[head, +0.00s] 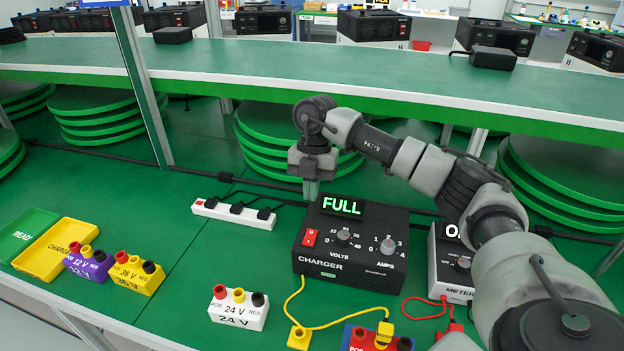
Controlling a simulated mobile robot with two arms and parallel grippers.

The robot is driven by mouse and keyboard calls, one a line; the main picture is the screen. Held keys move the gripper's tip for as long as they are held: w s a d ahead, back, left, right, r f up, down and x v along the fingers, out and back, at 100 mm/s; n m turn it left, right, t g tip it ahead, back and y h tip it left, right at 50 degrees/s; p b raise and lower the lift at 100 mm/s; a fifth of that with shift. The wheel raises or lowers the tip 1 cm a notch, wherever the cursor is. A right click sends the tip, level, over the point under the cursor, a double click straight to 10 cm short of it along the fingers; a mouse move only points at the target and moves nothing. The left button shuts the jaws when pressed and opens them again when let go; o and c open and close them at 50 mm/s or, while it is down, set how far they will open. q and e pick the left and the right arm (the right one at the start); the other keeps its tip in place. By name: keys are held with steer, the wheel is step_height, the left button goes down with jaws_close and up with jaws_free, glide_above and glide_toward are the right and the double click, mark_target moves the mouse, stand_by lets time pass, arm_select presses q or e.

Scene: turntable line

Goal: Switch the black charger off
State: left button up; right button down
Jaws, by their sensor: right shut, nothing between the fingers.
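The black charger (350,262) stands on the green bench in the middle of the head view. Its display (341,206) is lit and reads FULL. A red rocker switch (309,238) is at the left of its panel, with a VOLTS knob (343,237) and an AMPS knob (388,245) to its right. My right gripper (310,192) points down, shut and empty, near the charger's back left corner, apart from the switch. Whether it touches the charger's back edge is unclear. My left gripper is not in view.
A meter (450,272) stands right of the charger, partly behind my right arm. A white power strip (235,212) lies to the left. A yellow lead (345,323) runs in front, near a blue block (370,338) and a white 24 V block (239,310). A shelf (300,62) spans behind.

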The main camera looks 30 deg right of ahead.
mark_target(309, 237)
steer(key=x, duration=0.5)
steer(key=p+x, duration=0.1)
steer(key=x, duration=0.1)
steer(key=shift+w+d+f, duration=0.3)
steer(key=shift+f, duration=0.55)
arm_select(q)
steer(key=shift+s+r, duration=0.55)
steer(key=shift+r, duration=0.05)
arm_select(e)
steer(key=shift+w+d+f, duration=0.1)
steer(key=shift+f, duration=0.2)
steer(key=shift+f, duration=0.5)
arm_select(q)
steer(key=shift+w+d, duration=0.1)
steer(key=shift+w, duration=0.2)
arm_select(e)
steer(key=shift+w+d, duration=0.1)
steer(key=shift+d, duration=0.05)
steer(key=shift+s+a+r+p, duration=0.25)
steer(key=shift+a+r+p, duration=0.1)
steer(key=shift+p, duration=0.25)
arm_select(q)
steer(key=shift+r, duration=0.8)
arm_select(e)
steer(key=shift+s+a, duration=0.2)
steer(key=shift+s, duration=0.05)
